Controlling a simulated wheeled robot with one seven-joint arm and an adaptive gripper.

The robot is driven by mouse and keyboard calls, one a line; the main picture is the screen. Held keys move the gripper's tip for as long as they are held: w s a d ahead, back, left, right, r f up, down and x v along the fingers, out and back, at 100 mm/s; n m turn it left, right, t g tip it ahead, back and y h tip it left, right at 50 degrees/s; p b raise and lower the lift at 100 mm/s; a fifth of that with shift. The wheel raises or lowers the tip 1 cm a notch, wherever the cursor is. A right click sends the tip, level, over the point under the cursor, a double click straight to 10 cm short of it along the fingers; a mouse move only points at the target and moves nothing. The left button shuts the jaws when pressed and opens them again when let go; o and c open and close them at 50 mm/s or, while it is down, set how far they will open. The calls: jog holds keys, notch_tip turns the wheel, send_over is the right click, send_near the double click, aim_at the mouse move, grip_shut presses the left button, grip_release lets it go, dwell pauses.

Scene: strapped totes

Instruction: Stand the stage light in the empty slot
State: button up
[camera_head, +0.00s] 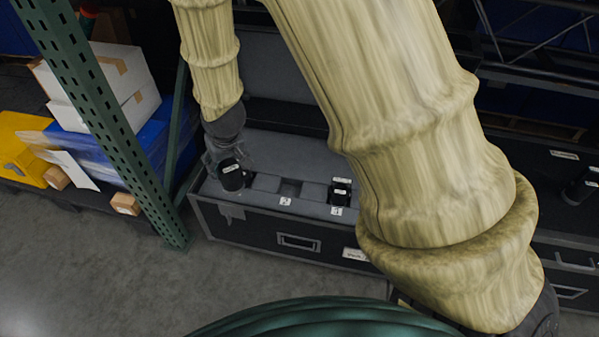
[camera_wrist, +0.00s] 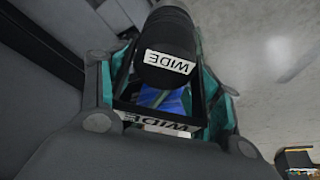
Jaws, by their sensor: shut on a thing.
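The stage light (camera_head: 232,179) is a short black cylinder with a white label, held at the left end of the case. In the wrist view its black barrel (camera_wrist: 170,30) reads "WIDE". My gripper (camera_head: 222,156) is shut on it; teal finger parts flank it in the wrist view. The open case (camera_head: 250,222) has grey foam with a row of recesses. An empty slot (camera_head: 291,188) lies in the middle of the row, right of the light. I cannot tell whether the light's lower end touches the foam.
A black light (camera_head: 341,188) stands in a recess further right. Another dark case (camera_head: 545,165) at the right carries a black object (camera_head: 581,186). A green perforated post (camera_head: 110,115) rises close to the left of the case. Boxes (camera_head: 95,85) stand beyond it. My arm hides part of the case.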

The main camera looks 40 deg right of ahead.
jog(key=w+d+f+m+g+h+b, duration=0.1)
jog(key=w+d+f+m+h+b, duration=0.25)
jog(key=d+f, duration=0.75)
jog(key=w+d+f+m+b, duration=0.3)
jog(key=d+f+m+b, duration=0.35)
jog(key=d, duration=0.65)
notch_tip(320, 180, down, 10)
jog(key=n+b, duration=0.1)
jog(key=shift+s+f+b, duration=0.15)
jog(key=shift+s+b, duration=0.05)
jog(key=shift+b, duration=0.2)
jog(key=shift+a+f, duration=0.1)
jog(key=o, duration=1.5)
jog(key=shift+o, duration=0.2)
jog(key=shift+y, duration=0.25)
jog(key=p+v, duration=0.2)
jog(key=v, duration=1)
jog(key=shift+w, duration=0.15)
